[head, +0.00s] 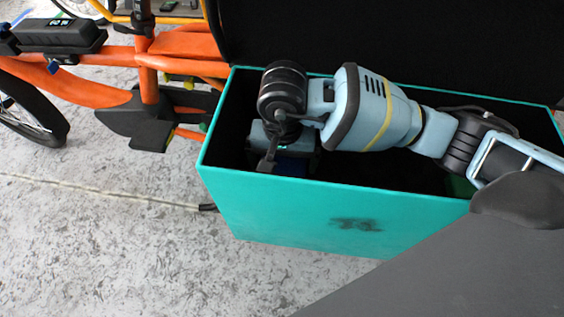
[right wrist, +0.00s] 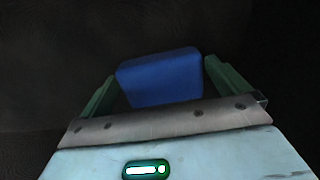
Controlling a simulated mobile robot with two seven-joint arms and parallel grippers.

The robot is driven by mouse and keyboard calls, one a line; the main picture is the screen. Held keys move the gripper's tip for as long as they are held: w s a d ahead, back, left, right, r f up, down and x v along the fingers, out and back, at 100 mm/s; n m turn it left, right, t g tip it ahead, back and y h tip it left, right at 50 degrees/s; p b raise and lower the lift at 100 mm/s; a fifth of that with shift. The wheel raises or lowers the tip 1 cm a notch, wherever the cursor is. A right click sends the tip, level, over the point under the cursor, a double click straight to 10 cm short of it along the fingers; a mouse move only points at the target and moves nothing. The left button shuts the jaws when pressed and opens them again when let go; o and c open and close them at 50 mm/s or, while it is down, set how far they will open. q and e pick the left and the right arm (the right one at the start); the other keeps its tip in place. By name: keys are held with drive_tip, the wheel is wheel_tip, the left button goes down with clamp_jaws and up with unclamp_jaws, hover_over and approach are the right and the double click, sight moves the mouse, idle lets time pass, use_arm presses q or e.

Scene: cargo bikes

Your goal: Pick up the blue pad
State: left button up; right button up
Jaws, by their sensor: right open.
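The blue pad (right wrist: 160,80) is a rounded dark blue block in the right wrist view. It shows between the two green fingers of my right gripper (right wrist: 158,72), which is open. There seems to be a gap at the right finger; I cannot tell whether the left finger touches the pad. In the head view my right arm reaches down into the teal box (head: 330,212), and only a small dark blue patch of the pad (head: 291,167) shows below the gripper. The fingertips are hidden there. My left gripper is not in view.
The teal box has a dark inside, a raised front wall and a black open lid (head: 390,45) behind. A green thing (head: 459,185) shows inside at the right. An orange bike frame (head: 150,75) stands at the left. The speckled floor in front is mostly clear.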

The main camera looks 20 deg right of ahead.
sight(283, 162)
drive_tip(key=shift+c, duration=0.3)
drive_tip(key=c, duration=0.7)
drive_tip(key=shift+c, duration=0.2)
drive_tip(key=shift+r, duration=0.1)
drive_tip(key=shift+r, duration=0.25)
wheel_tip(283, 162, up, 3)
drive_tip(key=shift+r+p, duration=0.2)
drive_tip(key=shift+p, duration=0.85)
drive_tip(key=s+d+p, duration=0.1)
drive_tip(key=s+d, duration=0.1)
drive_tip(key=d, duration=0.3)
drive_tip(key=s+d+p, duration=0.1)
drive_tip(key=s+d, duration=0.1)
drive_tip(key=d, duration=0.2)
drive_tip(key=s+d+p, duration=0.1)
drive_tip(key=s+d, duration=0.1)
drive_tip(key=d, duration=0.3)
drive_tip(key=shift+s+d+r, duration=0.2)
drive_tip(key=shift+d+r, duration=0.15)
drive_tip(key=shift+r, duration=0.05)
